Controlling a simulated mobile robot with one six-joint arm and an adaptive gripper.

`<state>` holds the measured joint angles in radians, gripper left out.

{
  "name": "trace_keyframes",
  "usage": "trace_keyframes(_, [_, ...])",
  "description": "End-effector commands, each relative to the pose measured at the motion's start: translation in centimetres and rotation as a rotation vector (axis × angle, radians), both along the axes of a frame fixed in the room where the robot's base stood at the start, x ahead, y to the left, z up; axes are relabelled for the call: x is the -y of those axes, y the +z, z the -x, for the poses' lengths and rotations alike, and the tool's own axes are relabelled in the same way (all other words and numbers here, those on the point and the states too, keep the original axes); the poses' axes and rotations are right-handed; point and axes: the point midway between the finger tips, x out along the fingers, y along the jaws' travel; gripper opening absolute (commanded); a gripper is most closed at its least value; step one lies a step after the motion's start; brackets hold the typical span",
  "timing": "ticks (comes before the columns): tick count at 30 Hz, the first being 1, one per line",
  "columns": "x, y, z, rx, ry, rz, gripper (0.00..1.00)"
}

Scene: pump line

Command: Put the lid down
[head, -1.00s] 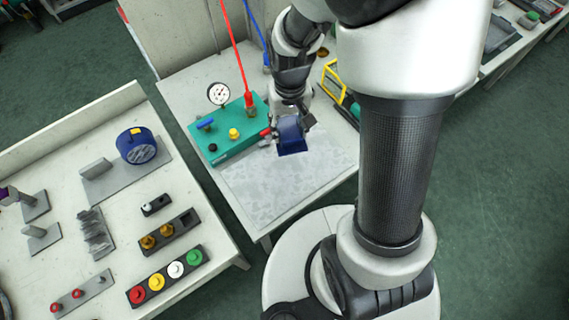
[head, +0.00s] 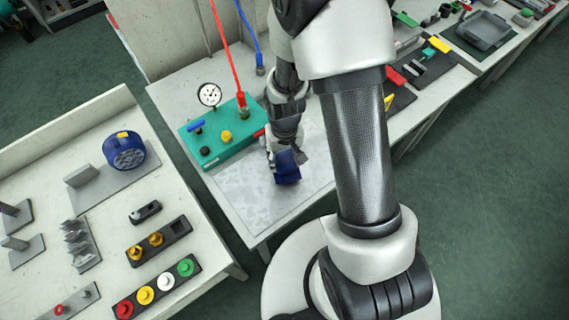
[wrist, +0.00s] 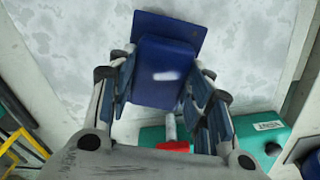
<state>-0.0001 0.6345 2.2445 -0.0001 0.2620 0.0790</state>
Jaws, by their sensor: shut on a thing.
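The blue lid (head: 288,174) is in my gripper (head: 286,158), over the grey mottled sheet on the middle bench. In the wrist view the lid (wrist: 190,30) is a flat blue plate with a thick blue block (wrist: 163,72) on it. The fingers of my gripper (wrist: 162,90) are shut on the sides of this block. I cannot tell whether the lid touches the sheet or hangs just above it.
The teal pump box (head: 222,134) with a gauge (head: 209,95), knobs and a red hose (head: 228,60) stands behind the lid. The grey sheet (head: 245,192) is clear left of the lid. A left bench holds colored buttons (head: 157,287) and a blue round device (head: 125,150).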

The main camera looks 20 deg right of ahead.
Motion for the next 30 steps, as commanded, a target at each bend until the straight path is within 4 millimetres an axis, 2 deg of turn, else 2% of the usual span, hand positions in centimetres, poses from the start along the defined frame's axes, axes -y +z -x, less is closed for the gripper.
trace_keyframes(3, [0.0, -2.3, 0.1, -0.003, 0.000, 0.000, 0.21])
trace_keyframes(6, [0.0, -3.3, 0.0, -0.001, 0.000, 0.000, 0.21])
trace_keyframes(17, [0.0, -3.6, 0.0, 0.000, 0.000, 0.000, 0.21])
trace_keyframes(18, [0.0, -3.6, 0.0, 0.000, 0.000, 0.000, 0.47])
trace_keyframes(26, [0.0, -3.5, 0.0, 0.000, 0.000, 0.000, 0.65])
trace_keyframes(30, [0.0, -3.5, 0.0, 0.000, 0.000, 0.000, 0.66])
